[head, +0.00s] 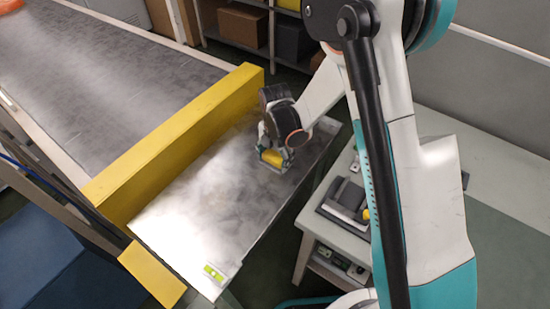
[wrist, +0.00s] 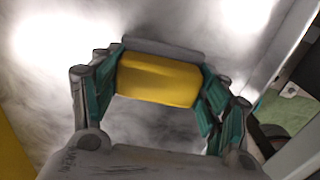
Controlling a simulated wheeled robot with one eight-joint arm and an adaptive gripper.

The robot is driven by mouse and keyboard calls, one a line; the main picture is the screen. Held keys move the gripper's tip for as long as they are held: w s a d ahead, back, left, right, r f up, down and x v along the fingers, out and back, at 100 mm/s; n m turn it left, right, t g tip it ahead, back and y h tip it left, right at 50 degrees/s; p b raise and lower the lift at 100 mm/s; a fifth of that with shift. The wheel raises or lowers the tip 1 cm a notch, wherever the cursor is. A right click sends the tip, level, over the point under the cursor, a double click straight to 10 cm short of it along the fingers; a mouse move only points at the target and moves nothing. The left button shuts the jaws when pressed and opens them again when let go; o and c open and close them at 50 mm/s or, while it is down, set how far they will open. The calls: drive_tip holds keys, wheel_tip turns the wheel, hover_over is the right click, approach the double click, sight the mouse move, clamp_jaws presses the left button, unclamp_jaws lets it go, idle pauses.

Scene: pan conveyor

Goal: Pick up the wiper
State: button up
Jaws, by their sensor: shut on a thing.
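The wiper (wrist: 158,80) has a yellow body and a grey strip along its far edge in the wrist view. It also shows as a small yellow piece in the head view (head: 271,158), over the metal plate (head: 190,215). My gripper (wrist: 160,88) has its teal-padded fingers on the left and right ends of the yellow body and is shut on it. In the head view my gripper (head: 272,152) is over the far right part of the plate. I cannot tell whether the wiper touches the plate.
A yellow barrier (head: 180,140) runs along the plate's left side, with the grey conveyor (head: 100,85) beyond it. A small table (head: 322,226) with a dark device stands at right. Boxes sit on shelves behind.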

sight(275, 155)
drive_tip(key=shift+w+a+r, duration=0.1)
drive_tip(key=shift+r, duration=0.2)
drive_tip(key=shift+c, duration=1.4)
wheel_tip(275, 155, up, 19)
drive_tip(key=p, duration=0.6)
drive_tip(key=shift+p, duration=0.35)
